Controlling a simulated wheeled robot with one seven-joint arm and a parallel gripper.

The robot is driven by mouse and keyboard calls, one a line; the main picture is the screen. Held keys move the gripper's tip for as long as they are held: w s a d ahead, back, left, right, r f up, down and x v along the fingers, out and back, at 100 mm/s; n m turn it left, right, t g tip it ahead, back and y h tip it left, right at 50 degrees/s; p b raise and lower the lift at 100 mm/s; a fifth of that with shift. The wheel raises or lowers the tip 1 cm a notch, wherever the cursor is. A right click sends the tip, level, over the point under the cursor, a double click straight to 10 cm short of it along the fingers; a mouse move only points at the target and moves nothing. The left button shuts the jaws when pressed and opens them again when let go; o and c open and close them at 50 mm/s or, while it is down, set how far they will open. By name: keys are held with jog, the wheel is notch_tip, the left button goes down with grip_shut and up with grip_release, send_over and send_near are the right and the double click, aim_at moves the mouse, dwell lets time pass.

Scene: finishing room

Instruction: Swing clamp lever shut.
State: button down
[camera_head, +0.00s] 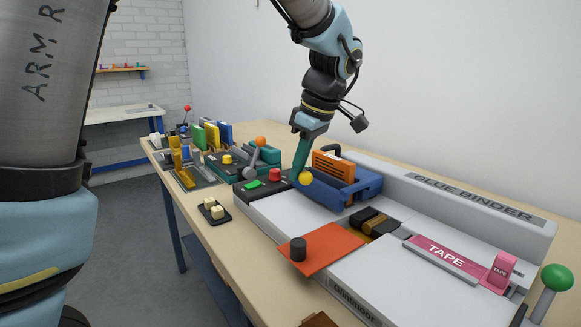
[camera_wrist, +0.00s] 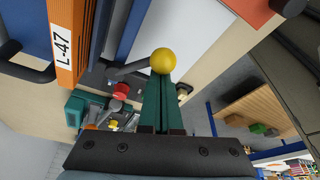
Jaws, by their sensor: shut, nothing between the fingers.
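The clamp lever, a dark rod with a yellow ball knob (camera_head: 305,178), sits at the near left end of the blue clamp (camera_head: 345,190) on the glue binder. In the wrist view the yellow knob (camera_wrist: 163,61) is right at my fingertips, and its rod runs left toward the clamp. My gripper (camera_head: 298,162) points down, its green fingers shut together and empty, just beside the knob. The closed fingers also show in the wrist view (camera_wrist: 160,85). I cannot tell whether they touch the knob. An orange block labelled L-47 (camera_wrist: 65,45) stands in the clamp.
The white glue binder (camera_head: 290,215) fills the table's right side. On it are an orange plate with a black knob (camera_head: 322,248) and pink tape (camera_head: 440,257). A lever with an orange ball (camera_head: 260,141) stands left of my gripper. A green-ball lever (camera_head: 557,278) is at far right.

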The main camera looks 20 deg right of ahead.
jog(key=n, duration=0.1)
jog(key=s+d+n+p, duration=0.1)
jog(key=shift+d+r+n+g+y, duration=0.1)
jog(key=shift+d+n+g+y, duration=0.2)
jog(key=shift+n, duration=0.1)
jog(key=n, duration=0.1)
jog(key=d+n+p, duration=0.1)
jog(key=shift+s+d+n+g+y, duration=0.2)
jog(key=shift+n+g+y, duration=0.1)
jog(key=shift+n+g, duration=0.1)
jog(key=shift+d+p, duration=0.25)
jog(key=shift+p, duration=0.2)
jog(key=shift+d, duration=0.15)
